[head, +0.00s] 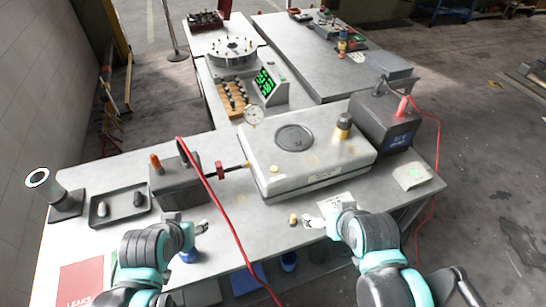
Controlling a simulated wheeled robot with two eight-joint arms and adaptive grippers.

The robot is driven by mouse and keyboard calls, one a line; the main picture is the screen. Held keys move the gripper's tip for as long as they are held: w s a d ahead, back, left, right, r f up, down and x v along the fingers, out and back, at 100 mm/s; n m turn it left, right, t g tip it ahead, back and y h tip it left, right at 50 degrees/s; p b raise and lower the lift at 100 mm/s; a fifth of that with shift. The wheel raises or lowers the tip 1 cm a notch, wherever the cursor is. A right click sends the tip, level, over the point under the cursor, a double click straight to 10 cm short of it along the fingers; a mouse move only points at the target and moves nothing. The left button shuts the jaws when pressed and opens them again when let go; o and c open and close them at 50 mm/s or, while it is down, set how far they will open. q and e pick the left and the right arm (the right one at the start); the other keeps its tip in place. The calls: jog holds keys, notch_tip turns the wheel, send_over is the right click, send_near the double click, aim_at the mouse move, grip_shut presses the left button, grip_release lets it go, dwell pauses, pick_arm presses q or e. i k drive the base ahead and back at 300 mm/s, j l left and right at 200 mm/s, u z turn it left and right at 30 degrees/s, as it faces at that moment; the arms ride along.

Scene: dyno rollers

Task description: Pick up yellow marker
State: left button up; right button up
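A small yellowish cylinder (293,218), which may be the yellow marker, stands on the grey table (262,226) near its front edge, in front of the big metal box. My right gripper (309,221) is just to its right, low over the table, with its tips pointing at it. A small gap seems to lie between them. The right fingers are too small to show whether they are open. My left gripper (204,227) is well to the left of the cylinder, near the table's front edge. Its finger opening cannot be made out, and I see nothing in it.
A metal box (318,155) with a round lid fills the table's middle. A red cable (218,200) runs between my grippers. A dark box (176,182), a tray (133,208) with small pieces, and a tube holder (66,204) stand at left. A paper label (336,201) lies behind my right gripper.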

aim_at(292, 223)
jog(key=k+l+z, duration=0.1)
jog(key=z, duration=0.25)
jog(key=k+l+z, duration=0.1)
jog(key=z, duration=0.3)
jog(key=l+z, duration=0.35)
jog(key=k+j, duration=0.05)
